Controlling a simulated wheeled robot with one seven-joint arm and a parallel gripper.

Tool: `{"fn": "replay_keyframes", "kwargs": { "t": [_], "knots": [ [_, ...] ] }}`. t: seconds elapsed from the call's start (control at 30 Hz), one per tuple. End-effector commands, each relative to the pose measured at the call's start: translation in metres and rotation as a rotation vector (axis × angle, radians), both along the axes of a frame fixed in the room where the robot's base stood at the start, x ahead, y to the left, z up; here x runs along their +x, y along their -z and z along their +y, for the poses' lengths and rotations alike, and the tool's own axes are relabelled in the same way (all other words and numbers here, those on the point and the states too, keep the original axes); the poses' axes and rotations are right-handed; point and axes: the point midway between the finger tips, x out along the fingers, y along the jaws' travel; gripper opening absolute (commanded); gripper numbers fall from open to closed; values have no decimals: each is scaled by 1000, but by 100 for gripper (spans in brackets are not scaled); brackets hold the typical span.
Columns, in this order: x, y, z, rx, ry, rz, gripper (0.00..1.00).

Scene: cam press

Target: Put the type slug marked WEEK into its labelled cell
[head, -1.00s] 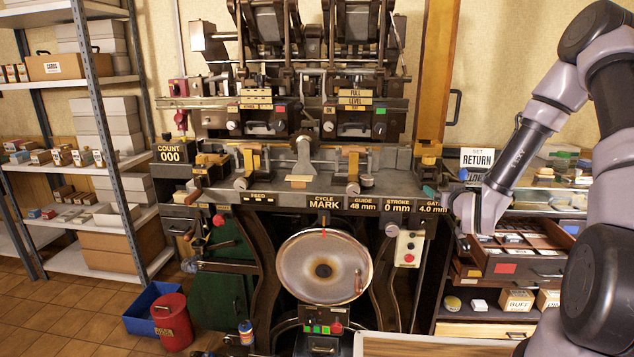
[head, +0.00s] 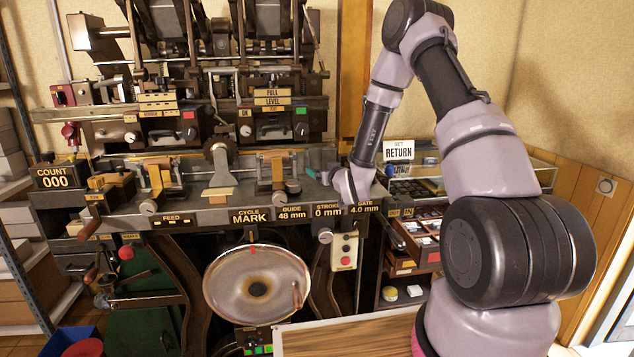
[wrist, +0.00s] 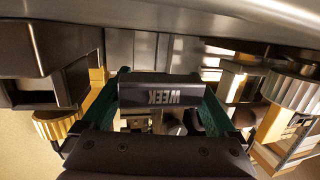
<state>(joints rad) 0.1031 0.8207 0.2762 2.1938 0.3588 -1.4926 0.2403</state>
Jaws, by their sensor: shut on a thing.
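My gripper (head: 318,175) is at the right end of the press bed (head: 222,213), beside the right-hand brass guide (head: 277,178). In the wrist view its green fingers (wrist: 160,98) are shut on a dark type slug (wrist: 158,93). The slug's face reads WEEK, upside down in that view. The slug is too small to make out in the head view. Press metalwork lies beyond the slug in the wrist view. I cannot make out a cell labelled for WEEK in either view.
Knurled knobs (wrist: 290,90) stand close on both sides of my gripper in the wrist view. An open drawer (head: 415,238) with compartments and a RETURN sign (head: 398,150) are to the right. A large round disc (head: 257,284) sits below the bed.

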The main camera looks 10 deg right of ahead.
Motion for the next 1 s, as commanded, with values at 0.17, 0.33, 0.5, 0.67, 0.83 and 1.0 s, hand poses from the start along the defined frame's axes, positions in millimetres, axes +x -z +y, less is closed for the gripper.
{"fn": "replay_keyframes", "kwargs": {
  "t": [0.17, 0.33, 0.5, 0.67, 0.83, 1.0],
  "knots": [
    [0, 28, 0, 1, 0, 2, 7],
    [0, 35, 0, 1, 0, 0, 7],
    [0, 35, 0, 0, 0, -1, 7],
    [0, 38, 0, 0, 0, 1, 100],
    [0, 37, 0, 0, 0, 1, 100],
    [-5, 35, -1, 1, 0, 2, 100]
  ]
}}
